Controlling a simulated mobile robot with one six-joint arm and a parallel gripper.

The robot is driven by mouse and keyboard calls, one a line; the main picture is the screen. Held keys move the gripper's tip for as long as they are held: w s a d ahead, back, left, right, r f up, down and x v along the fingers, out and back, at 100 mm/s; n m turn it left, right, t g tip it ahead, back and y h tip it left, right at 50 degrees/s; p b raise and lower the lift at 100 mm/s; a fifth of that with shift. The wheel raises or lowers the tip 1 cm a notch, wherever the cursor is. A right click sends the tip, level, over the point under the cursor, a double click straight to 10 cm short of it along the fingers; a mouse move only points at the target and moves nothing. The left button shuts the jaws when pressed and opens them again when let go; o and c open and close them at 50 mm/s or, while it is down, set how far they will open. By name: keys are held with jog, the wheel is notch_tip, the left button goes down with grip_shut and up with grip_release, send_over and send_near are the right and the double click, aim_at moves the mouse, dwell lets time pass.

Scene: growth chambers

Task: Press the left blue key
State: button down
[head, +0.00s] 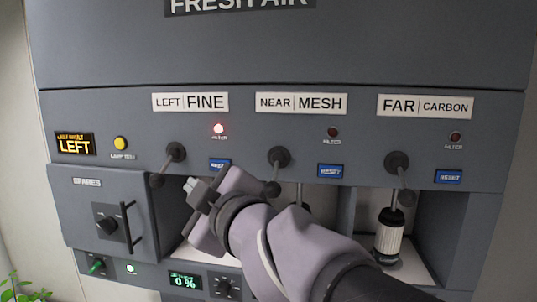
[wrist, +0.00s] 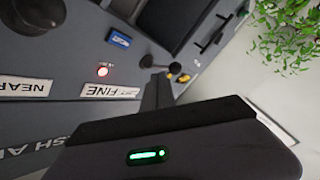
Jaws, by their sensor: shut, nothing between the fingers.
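The left blue key (head: 220,165) sits on the grey panel below the lit red filter lamp (head: 218,129) and the LEFT FINE label (head: 190,102). It also shows in the wrist view (wrist: 120,39), uncovered. My gripper (head: 191,185) is shut and empty, in front of the panel, just below and left of the key in the head view. Its wrist overlaps the area right under the key. I cannot tell the exact gap to the panel; no contact with the key is visible.
Black ball-ended levers (head: 175,152) and (head: 279,157) stick out on both sides of the key. Blue keys for MESH (head: 332,171) and CARBON (head: 448,177) lie to the right. A yellow button (head: 120,143) and a SPARES drawer (head: 88,208) are at left.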

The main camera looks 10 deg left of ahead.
jog(key=shift+d, duration=0.1)
jog(key=p, duration=0.4)
send_near(211, 166)
jog(key=shift+s+a+x, duration=0.1)
jog(key=shift+a+x, duration=0.05)
jog(key=shift+x, duration=0.65)
jog(key=shift+s+a+x, duration=0.1)
jog(key=shift+s+x, duration=0.05)
jog(key=shift+x, duration=0.65)
jog(key=shift+s+a+x, duration=0.1)
jog(key=shift+a+x, duration=0.05)
jog(key=shift+x, duration=0.65)
jog(key=shift+w, duration=0.1)
jog(key=shift+w+f, duration=0.1)
jog(key=shift+w, duration=0.25)
jog(key=shift+w+d, duration=0.1)
jog(key=shift+w, duration=0.2)
dwell(0.6)
jog(key=shift+s, duration=0.8)
